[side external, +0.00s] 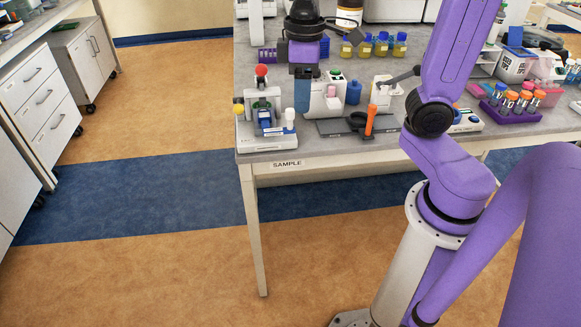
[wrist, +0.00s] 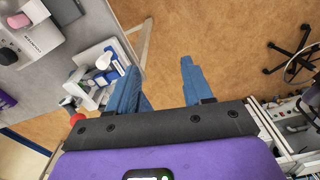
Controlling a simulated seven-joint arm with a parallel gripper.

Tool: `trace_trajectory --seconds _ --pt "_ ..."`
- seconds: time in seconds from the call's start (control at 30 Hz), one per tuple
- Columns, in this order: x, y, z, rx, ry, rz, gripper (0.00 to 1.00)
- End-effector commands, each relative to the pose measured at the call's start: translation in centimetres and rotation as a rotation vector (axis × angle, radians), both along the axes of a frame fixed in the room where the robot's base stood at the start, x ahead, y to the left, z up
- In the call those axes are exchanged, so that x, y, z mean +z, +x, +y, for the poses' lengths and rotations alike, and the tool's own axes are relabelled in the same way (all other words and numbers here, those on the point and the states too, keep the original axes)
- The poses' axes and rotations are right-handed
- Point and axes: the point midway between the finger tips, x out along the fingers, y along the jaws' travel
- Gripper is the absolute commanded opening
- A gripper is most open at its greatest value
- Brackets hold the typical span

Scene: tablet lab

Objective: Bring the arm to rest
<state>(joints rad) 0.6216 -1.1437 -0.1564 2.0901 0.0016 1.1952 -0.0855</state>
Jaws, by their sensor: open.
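My gripper (side external: 302,104) hangs fingers-down over the front left part of the bench in the side view. Its blue fingers show there nearly edge-on, in front of a white device. In the wrist view, the two blue fingers of my gripper (wrist: 160,88) are spread apart. Nothing is held between them, and tan floor shows through the gap. A white press-like device with a red knob (side external: 261,71) stands just left of the fingers in the side view. The red knob (wrist: 68,102) also shows left of the fingers in the wrist view.
The grey bench (side external: 280,148) holds an orange upright tool (side external: 370,119), yellow-filled bottles (side external: 382,45) and a purple rack of orange-capped tubes (side external: 506,107). White drawer cabinets (side external: 35,95) stand at far left. Floor left of the bench is clear. A wheeled chair (wrist: 300,55) shows in the wrist view.

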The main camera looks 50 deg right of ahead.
Motion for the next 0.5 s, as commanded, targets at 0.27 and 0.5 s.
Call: trace_trajectory --seconds 0.27,0.5 --pt "-3.2 -6.8 1.6 0.216 0.004 -0.003 0.51" --pt "-5.7 -12.4 1.5 0.387 0.009 -0.008 0.51"
